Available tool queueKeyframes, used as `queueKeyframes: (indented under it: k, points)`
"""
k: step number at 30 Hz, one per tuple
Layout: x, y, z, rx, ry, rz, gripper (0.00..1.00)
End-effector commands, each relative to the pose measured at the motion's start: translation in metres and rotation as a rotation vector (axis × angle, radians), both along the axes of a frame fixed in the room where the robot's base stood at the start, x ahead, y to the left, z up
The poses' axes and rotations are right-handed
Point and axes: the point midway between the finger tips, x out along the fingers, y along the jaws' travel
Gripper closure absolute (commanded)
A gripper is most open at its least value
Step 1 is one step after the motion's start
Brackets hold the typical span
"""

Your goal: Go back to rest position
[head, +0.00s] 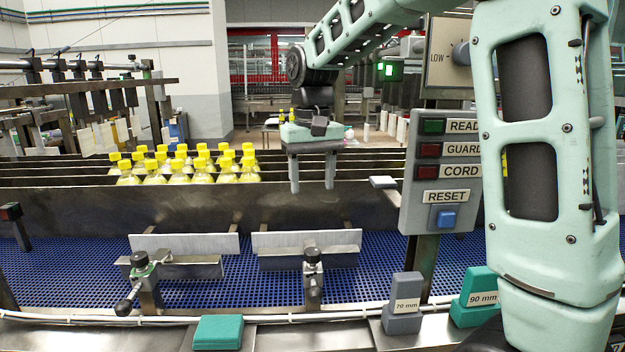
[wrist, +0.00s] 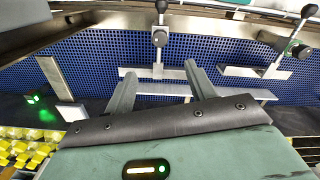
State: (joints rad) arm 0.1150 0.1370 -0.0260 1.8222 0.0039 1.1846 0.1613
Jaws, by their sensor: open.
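My gripper (head: 312,187) hangs from my pale green arm in the middle of the head view, fingers pointing down. Its two fingers are apart with nothing between them. It is above the metal lane wall, right of the yellow-capped bottles (head: 185,165) and left of the control panel (head: 442,180). In the wrist view, the open fingers (wrist: 160,85) reach over the blue perforated belt (wrist: 80,50) and the pale guide plates (wrist: 155,73). The bottles also show at the lower left of the wrist view (wrist: 22,148).
Two guide plates with clamp knobs (head: 140,259) (head: 311,256) stand over the blue belt (head: 75,270). A grey 70 mm block (head: 403,305), a teal 90 mm block (head: 475,298) and a flat teal block (head: 218,332) sit along the front edge. The panel stands close right of my gripper.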

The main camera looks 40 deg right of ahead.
Motion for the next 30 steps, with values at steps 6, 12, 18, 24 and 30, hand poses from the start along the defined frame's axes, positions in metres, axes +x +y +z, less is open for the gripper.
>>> queueKeyframes:
  k: [6,12,18,24,30]
  points:
    - [0.000,0.000,0.000,0.000,0.000,0.000,0.45]
    - [0.000,0.000,0.000,0.000,0.000,0.000,0.45]
    - [-0.004,0.016,-0.007,0.007,0.001,0.039,0.45]
    - [-0.042,0.110,-0.047,0.039,-0.008,0.293,0.45]
    - [-0.132,0.205,-0.102,0.062,-0.016,0.639,0.45]
